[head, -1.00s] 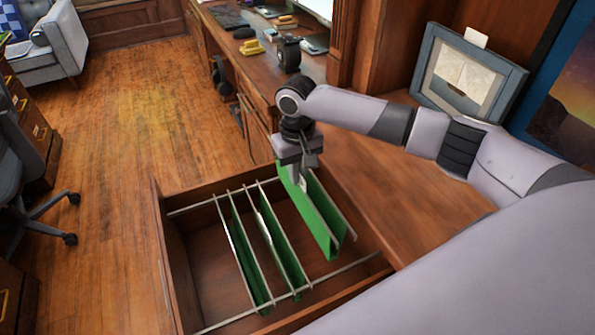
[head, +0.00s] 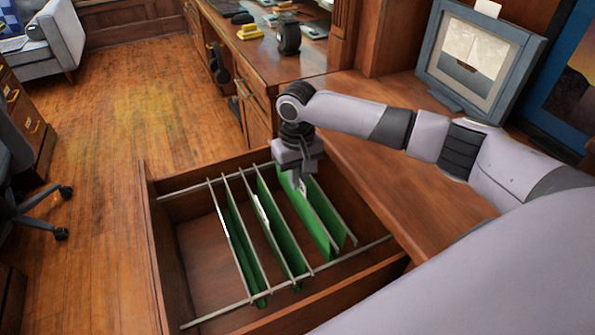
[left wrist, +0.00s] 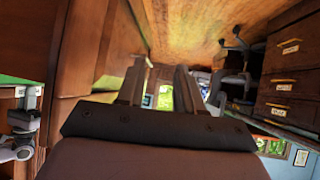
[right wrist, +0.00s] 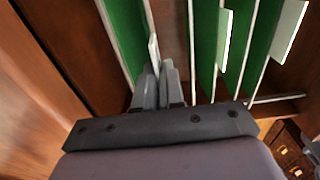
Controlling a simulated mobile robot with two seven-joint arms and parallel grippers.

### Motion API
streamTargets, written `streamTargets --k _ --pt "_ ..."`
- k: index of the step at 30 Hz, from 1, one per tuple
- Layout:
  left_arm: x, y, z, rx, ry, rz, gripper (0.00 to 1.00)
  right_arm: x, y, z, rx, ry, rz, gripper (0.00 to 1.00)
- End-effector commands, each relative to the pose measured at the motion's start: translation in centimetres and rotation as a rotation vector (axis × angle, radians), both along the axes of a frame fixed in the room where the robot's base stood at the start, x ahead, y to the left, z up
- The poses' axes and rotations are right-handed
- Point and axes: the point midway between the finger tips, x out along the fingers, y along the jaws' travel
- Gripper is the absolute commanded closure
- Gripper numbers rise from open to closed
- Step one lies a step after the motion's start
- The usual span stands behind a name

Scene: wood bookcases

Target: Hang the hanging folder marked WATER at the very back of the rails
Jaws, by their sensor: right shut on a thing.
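A green hanging folder (head: 316,218) is at the right end of the row in the open drawer. My right gripper (head: 298,184) is shut on its upper edge near the far rail, by a white tab. The folder's rod ends look level with the rails (head: 215,310); whether they rest on them I cannot tell. In the right wrist view the fingers (right wrist: 158,88) close on the folder (right wrist: 124,38). No tab writing is legible, so I cannot read WATER. My left gripper (left wrist: 158,88) is open and empty, seen only in the left wrist view.
Two other green folders (head: 236,240) (head: 274,232) hang to the left in the wooden drawer (head: 158,250). The rails are bare at the drawer's left end. A wooden desktop (head: 400,190) with a picture frame (head: 476,62) lies to the right.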

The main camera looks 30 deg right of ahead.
Motion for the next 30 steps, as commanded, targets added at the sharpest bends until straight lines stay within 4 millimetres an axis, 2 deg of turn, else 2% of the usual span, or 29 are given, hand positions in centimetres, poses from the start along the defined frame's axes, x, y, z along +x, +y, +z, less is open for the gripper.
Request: streamTargets --k 18,30 --pt "0.1 0.0 -1.6 -0.002 -0.004 0.002 0.64 0.0 0.0 -5.4 0.001 0.000 -0.002 1.00" --pt "0.1 -0.2 -1.8 -0.008 -0.003 0.008 0.64 0.0 0.0 -6.3 0.000 0.000 0.000 1.00"
